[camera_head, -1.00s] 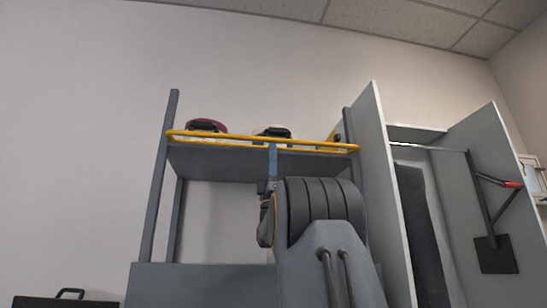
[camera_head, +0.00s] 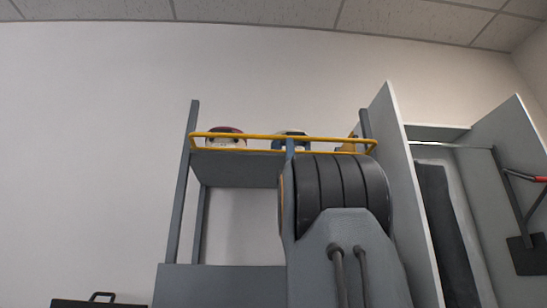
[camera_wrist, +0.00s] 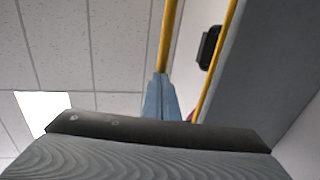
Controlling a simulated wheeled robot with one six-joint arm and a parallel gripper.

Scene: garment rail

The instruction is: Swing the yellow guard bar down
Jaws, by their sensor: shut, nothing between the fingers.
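The yellow guard bar (camera_head: 240,136) is a long, narrow loop across the front of the raised shelf (camera_head: 235,170). Its upper rail is above the shelf edge, in front of the objects there. In the wrist view one yellow rail (camera_wrist: 168,35) runs up from my fingertips and a second rail (camera_wrist: 218,60) runs beside the shelf. My gripper (camera_head: 290,142) is shut and empty, its blue fingers overlapping the bar near mid-length. In the wrist view the fingertips (camera_wrist: 160,80) meet the line of the first rail; I cannot tell whether they touch it.
A maroon-and-white object (camera_head: 226,138) and a dark-and-white one (camera_head: 291,134) sit on the shelf behind the bar. Grey posts (camera_head: 182,180) frame it. A tall open cabinet (camera_head: 405,190) with a hanging dark garment (camera_head: 445,230) stands close on the right. A black case (camera_head: 98,302) is low left.

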